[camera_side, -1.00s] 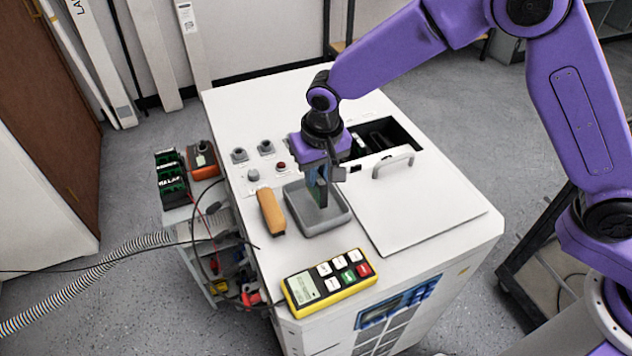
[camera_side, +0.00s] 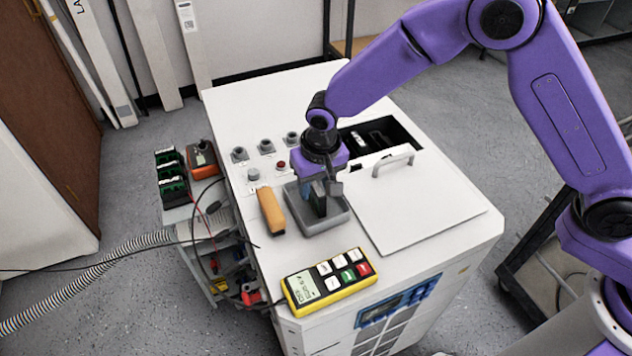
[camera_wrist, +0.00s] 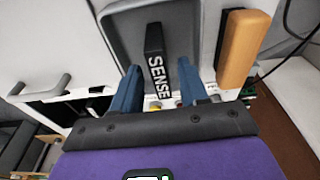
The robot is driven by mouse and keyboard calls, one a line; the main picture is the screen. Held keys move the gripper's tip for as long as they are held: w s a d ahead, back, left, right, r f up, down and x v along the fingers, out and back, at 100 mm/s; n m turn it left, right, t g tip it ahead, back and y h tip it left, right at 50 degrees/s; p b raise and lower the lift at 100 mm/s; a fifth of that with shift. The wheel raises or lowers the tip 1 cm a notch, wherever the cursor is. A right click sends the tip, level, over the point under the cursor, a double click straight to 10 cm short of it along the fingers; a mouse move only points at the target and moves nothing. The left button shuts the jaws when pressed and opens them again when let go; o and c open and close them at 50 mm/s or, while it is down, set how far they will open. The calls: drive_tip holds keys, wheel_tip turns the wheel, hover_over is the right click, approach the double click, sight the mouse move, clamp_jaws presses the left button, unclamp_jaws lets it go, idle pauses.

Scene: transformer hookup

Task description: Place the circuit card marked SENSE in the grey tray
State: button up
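The dark circuit card marked SENSE (camera_wrist: 155,58) is in the grey tray (camera_side: 302,224), seen edge-on from above in the wrist view with its white lettering readable. In the side view the card (camera_side: 320,207) looks roughly upright inside the tray walls, partly hidden by my fingers. My gripper (camera_wrist: 160,80) is low over the tray, its two blue fingers on either side of the card with a visible gap to each. It is open. In the side view my gripper (camera_side: 322,194) reaches down into the tray. The card's lower edge is hidden.
An orange-handled tool (camera_side: 271,212) lies just left of the tray. A yellow handheld meter (camera_side: 328,282) lies in front. An open bay (camera_side: 385,138) and a white lid with a handle (camera_side: 415,205) are to the right. Knobs (camera_side: 266,146) stand behind left.

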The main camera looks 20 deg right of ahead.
sight(319, 192)
drive_tip(key=shift+r, duration=0.1)
wheel_tip(319, 192, up, 12)
drive_tip(key=s, duration=0.1)
drive_tip(key=shift+s, duration=0.4)
drive_tip(key=s+d+r+n+g, duration=0.1)
drive_tip(key=s+d+n, duration=1.1)
drive_tip(key=s+d, duration=1.6)
drive_tip(key=shift+r+g, duration=0.3)
drive_tip(key=shift+r, duration=0.3)
